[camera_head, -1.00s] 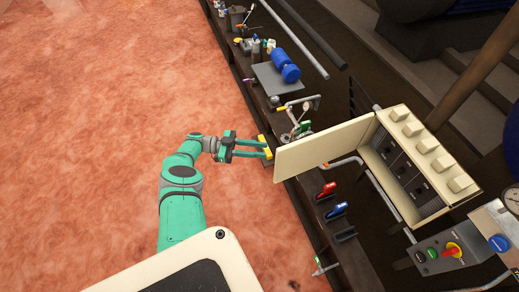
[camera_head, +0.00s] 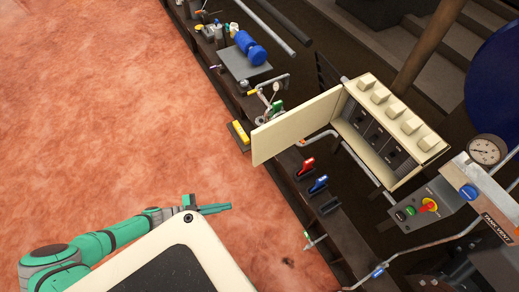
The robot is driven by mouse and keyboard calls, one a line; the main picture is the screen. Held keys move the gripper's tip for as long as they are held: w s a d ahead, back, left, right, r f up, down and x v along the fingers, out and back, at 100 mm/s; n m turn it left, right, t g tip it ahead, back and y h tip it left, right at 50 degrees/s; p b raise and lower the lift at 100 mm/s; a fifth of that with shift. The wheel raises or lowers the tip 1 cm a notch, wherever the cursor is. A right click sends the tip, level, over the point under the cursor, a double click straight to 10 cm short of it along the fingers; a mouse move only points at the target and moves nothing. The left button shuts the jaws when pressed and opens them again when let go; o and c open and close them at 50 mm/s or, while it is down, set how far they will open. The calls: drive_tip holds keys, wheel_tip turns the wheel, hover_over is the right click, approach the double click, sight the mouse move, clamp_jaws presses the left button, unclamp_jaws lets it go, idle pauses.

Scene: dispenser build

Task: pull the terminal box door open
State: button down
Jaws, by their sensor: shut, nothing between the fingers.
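The terminal box (camera_head: 385,130) is cream, with several square knobs on top and dark switches inside. Its cream door (camera_head: 297,127) stands wide open, swung out to the left over the bench edge. My gripper (camera_head: 230,207) is to the lower left of the door, over the red floor and well apart from it.
A dark bench (camera_head: 225,90) runs diagonally beside the floor. It carries a blue motor (camera_head: 250,47), a yellow block (camera_head: 238,132), red and blue levers (camera_head: 306,167) and a control box (camera_head: 420,208) with a red-and-yellow switch. The red floor at left is clear.

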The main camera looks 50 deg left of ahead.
drive_tip(key=s+d+r+n+y, duration=0.1)
drive_tip(key=s+d+r, duration=0.1)
drive_tip(key=d, duration=0.9)
drive_tip(key=s+d+r+n+y, duration=0.1)
drive_tip(key=s+d+r, duration=0.1)
drive_tip(key=d, duration=0.8)
drive_tip(key=w+d+r+n+y, duration=0.1)
drive_tip(key=w+d+r+y, duration=0.1)
drive_tip(key=d+r, duration=0.5)
drive_tip(key=w+d+r+n+t+y, duration=0.1)
drive_tip(key=w+d+r+n+y, duration=0.1)
drive_tip(key=w+d+r, duration=0.2)
drive_tip(key=d+r, duration=0.3)
drive_tip(key=r, duration=0.2)
drive_tip(key=shift+w+d+r, duration=0.15)
drive_tip(key=shift+r, duration=0.25)
drive_tip(key=shift+w, duration=0.1)
